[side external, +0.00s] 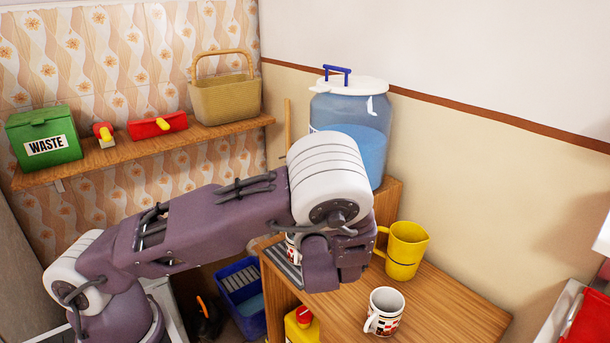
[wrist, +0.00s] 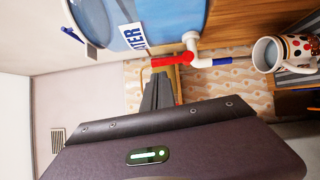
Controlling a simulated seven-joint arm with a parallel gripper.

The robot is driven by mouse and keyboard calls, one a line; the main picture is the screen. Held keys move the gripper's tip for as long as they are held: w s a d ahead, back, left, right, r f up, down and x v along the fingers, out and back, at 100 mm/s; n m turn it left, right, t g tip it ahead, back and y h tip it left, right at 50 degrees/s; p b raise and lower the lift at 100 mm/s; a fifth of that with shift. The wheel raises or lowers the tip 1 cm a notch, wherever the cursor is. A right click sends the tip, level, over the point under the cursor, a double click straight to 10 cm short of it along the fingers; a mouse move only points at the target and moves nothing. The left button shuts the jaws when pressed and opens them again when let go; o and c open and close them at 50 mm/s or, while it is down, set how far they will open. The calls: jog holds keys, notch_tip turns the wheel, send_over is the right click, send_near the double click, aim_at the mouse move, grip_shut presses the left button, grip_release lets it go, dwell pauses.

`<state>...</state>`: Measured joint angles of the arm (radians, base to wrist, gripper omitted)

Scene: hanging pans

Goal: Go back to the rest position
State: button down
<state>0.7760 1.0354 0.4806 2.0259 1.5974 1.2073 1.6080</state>
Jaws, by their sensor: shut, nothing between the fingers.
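My gripper shows in the wrist view as dark fingers (wrist: 157,92) brought together, with nothing seen between them. My arm reaches across the middle of the side view, and its wrist hangs over the left part of the wooden counter (side external: 440,306). The fingers are hidden behind my arm there. In the wrist view, the fingers are beside the red, white and blue tap (wrist: 175,60) of the water container (wrist: 165,22). I cannot tell whether they touch it.
The water container (side external: 328,109) stands behind my arm. A yellow pitcher (side external: 404,252) and a patterned mug (side external: 385,311) stand on the counter. Another mug (wrist: 268,55) is partly hidden behind my wrist in the side view. A shelf (side external: 165,146) holds a green waste box (side external: 44,136) and a basket (side external: 226,99).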

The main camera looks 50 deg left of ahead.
jog(key=s+r+n+g+h, duration=0.2)
jog(key=s+n+g+h, duration=0.65)
jog(key=s+n, duration=1.2)
jog(key=s+d+r+n+t+h, duration=0.2)
jog(key=d+n, duration=0.4)
jog(key=n, duration=0.4)
jog(key=s+d+r+n+t+h, duration=0.1)
jog(key=s+d+r+n+h, duration=0.3)
jog(key=n, duration=0.7)
jog(key=shift+s+d+r+t+h, duration=0.15)
jog(key=shift+d+r+t+h, duration=0.25)
jog(key=shift+d+r, duration=0.6)
